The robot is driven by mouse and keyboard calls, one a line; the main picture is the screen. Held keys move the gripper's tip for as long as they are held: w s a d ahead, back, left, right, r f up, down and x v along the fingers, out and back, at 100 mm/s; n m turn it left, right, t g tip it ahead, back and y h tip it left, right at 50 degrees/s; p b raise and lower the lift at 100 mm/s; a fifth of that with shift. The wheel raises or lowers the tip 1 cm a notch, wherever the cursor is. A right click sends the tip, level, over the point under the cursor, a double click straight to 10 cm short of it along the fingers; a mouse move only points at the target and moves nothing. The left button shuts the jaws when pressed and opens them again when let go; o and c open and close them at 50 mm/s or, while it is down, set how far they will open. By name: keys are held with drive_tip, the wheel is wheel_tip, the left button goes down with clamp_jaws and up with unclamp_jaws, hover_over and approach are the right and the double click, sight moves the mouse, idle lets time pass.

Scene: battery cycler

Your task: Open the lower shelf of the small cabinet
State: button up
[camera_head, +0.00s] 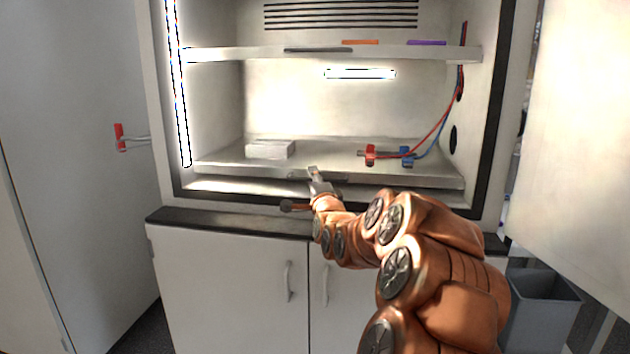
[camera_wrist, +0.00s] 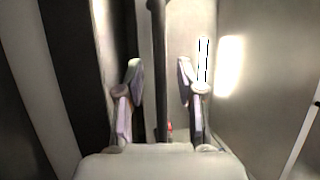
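The small cabinet (camera_head: 160,110) stands open on a white base cupboard, with two shelves inside. Its lower shelf (camera_head: 220,164) is a light plate with a dark handle strip (camera_head: 336,177) at its front edge. My gripper (camera_head: 313,171) is at that front edge, near the handle's middle, and covers part of it. In the wrist view my gripper (camera_wrist: 160,75) has its fingers apart, one on each side of a dark bar (camera_wrist: 158,40), which looks like the handle. Gaps show between both fingertips and the bar. The lower shelf looks pushed in.
A white box (camera_head: 270,149), a red clamp (camera_head: 370,155) and a blue clamp (camera_head: 407,156) with cables are on the lower shelf. The upper shelf (camera_head: 230,54) is above. The open cabinet door (camera_head: 585,130) stands at right. A grey bin (camera_head: 543,312) is below it.

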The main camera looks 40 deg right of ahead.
drive_tip(key=shift+c, duration=0.3)
clamp_jaws()
idle(0.3)
